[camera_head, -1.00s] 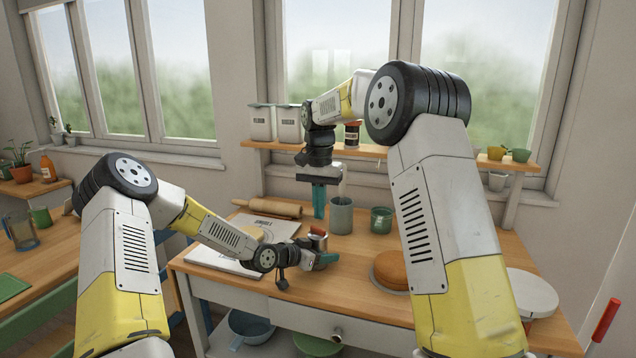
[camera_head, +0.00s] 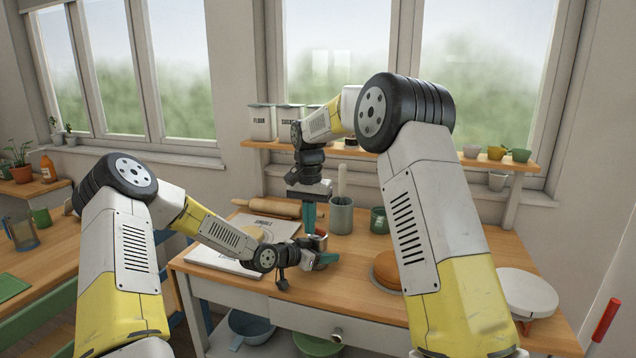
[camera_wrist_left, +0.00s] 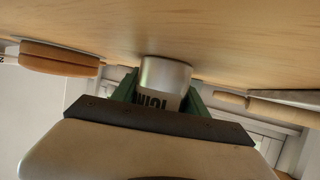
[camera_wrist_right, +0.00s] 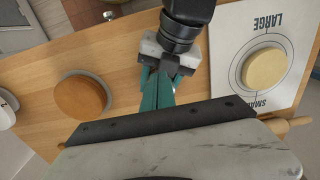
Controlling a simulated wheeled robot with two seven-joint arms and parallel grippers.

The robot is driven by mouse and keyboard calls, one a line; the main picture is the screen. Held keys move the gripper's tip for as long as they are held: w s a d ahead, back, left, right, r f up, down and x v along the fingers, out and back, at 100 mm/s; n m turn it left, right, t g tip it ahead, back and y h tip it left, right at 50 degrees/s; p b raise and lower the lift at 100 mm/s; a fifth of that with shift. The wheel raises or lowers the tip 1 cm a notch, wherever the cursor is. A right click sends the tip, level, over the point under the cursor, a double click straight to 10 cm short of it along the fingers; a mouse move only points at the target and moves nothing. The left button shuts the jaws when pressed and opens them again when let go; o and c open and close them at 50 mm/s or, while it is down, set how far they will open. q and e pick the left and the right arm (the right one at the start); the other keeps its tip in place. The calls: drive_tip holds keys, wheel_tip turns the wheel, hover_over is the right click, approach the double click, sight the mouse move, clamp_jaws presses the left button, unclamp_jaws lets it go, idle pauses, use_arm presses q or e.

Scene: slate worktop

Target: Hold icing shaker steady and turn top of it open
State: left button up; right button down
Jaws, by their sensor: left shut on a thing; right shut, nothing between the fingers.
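The icing shaker (camera_head: 320,243) is a small silver canister with a brownish top, standing near the middle of the wooden worktop. In the left wrist view its metal body (camera_wrist_left: 165,75) and part of a dark-lettered label show between green fingers. My left gripper (camera_head: 322,259) is shut around its body from the left and front. My right gripper (camera_head: 308,230) points down just above and slightly left of the shaker top, its teal fingers shut and empty. In the right wrist view the fingers (camera_wrist_right: 156,85) hide the shaker; I cannot tell whether they touch it.
A grey utensil crock (camera_head: 341,216) and a green mug (camera_head: 379,220) stand close behind on the right. A brown cake (camera_head: 388,268) lies to the right. A printed size mat (camera_wrist_right: 288,30) with a dough round and a rolling pin (camera_head: 274,208) lie left.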

drive_tip(key=shift+f, duration=0.75)
drive_tip(key=shift+w+d, duration=0.35)
drive_tip(key=shift+w, duration=0.2)
idle(0.4)
drive_tip(key=shift+s+d, duration=0.25)
drive_tip(key=shift+d, duration=0.35)
idle(0.8)
drive_tip(key=shift+s, duration=0.1)
wheel_tip(320, 180, up, 6)
drive_tip(key=shift+s, duration=0.3)
idle(0.5)
